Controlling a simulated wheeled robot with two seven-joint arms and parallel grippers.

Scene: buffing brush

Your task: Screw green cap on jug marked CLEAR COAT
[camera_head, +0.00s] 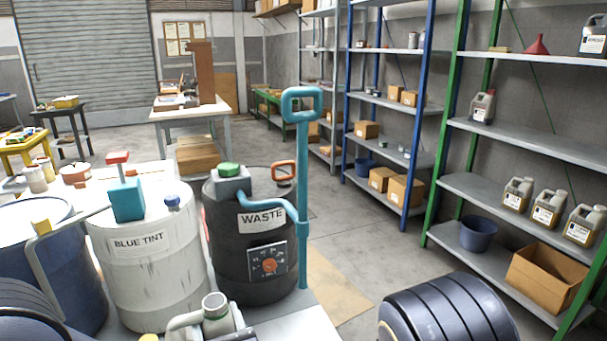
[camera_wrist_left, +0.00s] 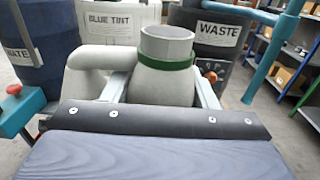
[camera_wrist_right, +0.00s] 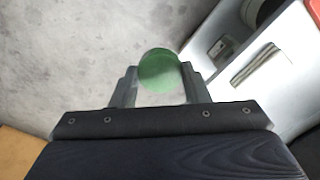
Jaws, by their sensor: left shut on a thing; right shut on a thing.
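In the right wrist view my right gripper (camera_wrist_right: 158,88) is shut on the round green cap (camera_wrist_right: 159,70), held over the floor away from the jug. The right gripper's fingers do not show in the head view.
A white BLUE TINT drum (camera_head: 145,270) and a black WASTE drum (camera_head: 228,260) with a teal pump stand just behind the jug. A blue drum (camera_head: 60,260) is at left. Shelves with several jugs and a cardboard box (camera_head: 545,278) line the right. Open floor lies between.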

